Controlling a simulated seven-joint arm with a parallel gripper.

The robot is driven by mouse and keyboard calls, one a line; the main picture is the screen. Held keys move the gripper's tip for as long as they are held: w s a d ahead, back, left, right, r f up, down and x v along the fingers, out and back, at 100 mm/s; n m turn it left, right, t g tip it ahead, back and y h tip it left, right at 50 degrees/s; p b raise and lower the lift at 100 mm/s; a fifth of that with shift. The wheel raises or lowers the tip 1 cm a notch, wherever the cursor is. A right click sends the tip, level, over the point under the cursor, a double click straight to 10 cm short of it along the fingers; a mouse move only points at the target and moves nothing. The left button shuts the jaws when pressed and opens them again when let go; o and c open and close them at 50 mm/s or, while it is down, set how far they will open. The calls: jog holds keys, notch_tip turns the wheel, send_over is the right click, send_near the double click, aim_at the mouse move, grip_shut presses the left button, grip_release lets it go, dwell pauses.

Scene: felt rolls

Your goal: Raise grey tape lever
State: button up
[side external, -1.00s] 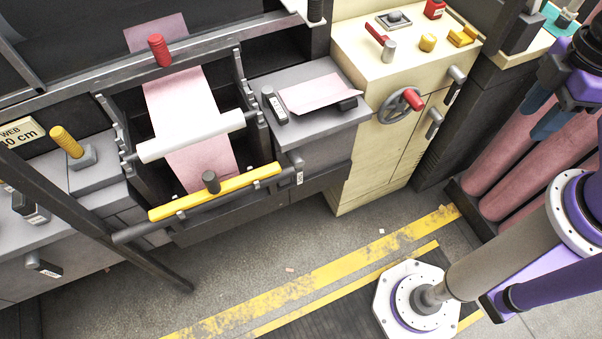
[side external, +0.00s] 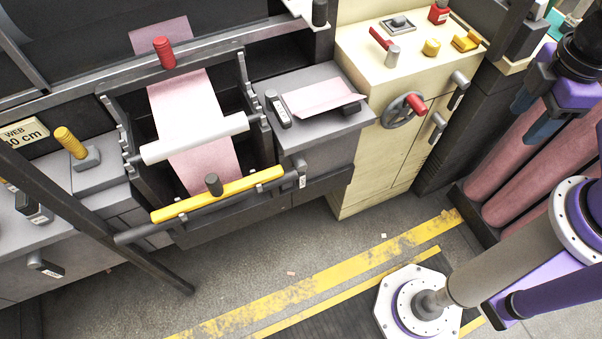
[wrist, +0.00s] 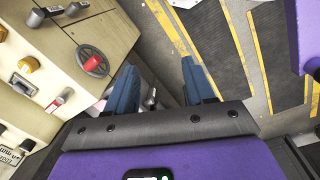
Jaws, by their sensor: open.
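My gripper (side external: 535,112) has blue fingers and hangs at the right of the side external view, right of the cream cabinet. In the wrist view its fingers (wrist: 160,68) are spread, with nothing held between them. Several grey parts could be the lever; I cannot tell which. Two grey handles, an upper one (side external: 459,82) and a lower one (side external: 437,124), are on the cabinet's front. A grey handle (wrist: 150,98) shows beyond and between the fingers. My gripper touches none of these.
The cream cabinet (side external: 365,155) carries a grey handwheel (side external: 398,112) with a red grip. Pink felt rolls (side external: 510,165) stand close below my gripper. A yellow bar (side external: 220,194) crosses the machine's front. The floor with yellow stripes (side external: 340,270) is largely clear.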

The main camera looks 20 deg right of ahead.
aim_at(302, 178)
jog(key=w+a+f+n+t+h, duration=0.75)
jog(key=w+a+f+n, duration=0.25)
jog(key=w+a+f, duration=0.5)
jog(key=s+a+f+n+t+y, duration=0.2)
jog(key=a+f+n+t+y, duration=0.15)
jog(key=a+f+n, duration=0.5)
jog(key=s+a+f+n+t+y, duration=0.2)
jog(key=a+f+n+y, duration=0.25)
jog(key=f, duration=0.65)
jog(key=x, duration=1.7)
jog(key=shift+w+d+f, duration=0.15)
jog(key=shift+w+d, duration=0.15)
jog(key=shift+d, duration=0.1)
grip_shut()
